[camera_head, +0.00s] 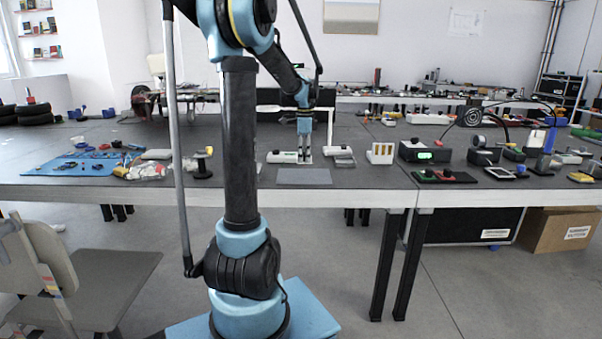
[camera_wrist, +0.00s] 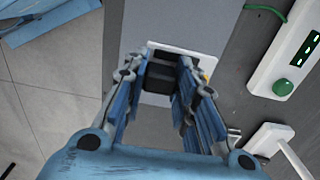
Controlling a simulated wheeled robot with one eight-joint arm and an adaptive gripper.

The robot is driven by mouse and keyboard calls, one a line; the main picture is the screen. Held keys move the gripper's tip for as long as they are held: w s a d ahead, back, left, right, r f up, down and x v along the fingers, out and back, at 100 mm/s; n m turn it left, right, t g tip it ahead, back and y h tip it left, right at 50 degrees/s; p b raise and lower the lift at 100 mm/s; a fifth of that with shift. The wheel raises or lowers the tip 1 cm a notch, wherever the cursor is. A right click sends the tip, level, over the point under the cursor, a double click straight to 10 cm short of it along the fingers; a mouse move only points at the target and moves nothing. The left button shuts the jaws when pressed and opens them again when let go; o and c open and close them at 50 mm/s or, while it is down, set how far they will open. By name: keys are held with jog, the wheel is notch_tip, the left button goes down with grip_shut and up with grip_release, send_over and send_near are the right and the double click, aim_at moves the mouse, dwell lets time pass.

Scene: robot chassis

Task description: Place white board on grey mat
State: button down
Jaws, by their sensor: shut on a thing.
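My gripper (camera_wrist: 165,70) is shut on the white board (camera_wrist: 182,46), of which a pale edge shows between and beyond the fingertips in the wrist view. The fingers hide much of the board. The grey mat (camera_wrist: 150,20) spreads beneath the board and gripper in that view. In the head view, the grey mat (camera_head: 303,177) lies flat at the table's front edge, and my gripper (camera_head: 304,156) points down just behind it in the picture. I cannot tell whether the board touches the mat.
A white strip with a green button (camera_wrist: 268,65) lies to the right in the wrist view, with a white bracket-like piece (camera_wrist: 270,138) below it. In the head view, a white rack (camera_head: 380,153) and a black box with a green display (camera_head: 424,153) stand to the right.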

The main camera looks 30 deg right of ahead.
aim_at(304, 177)
jog(key=shift+f, duration=3.15)
jog(key=c, duration=1.3)
grip_release()
jog(key=shift+f, duration=0.1)
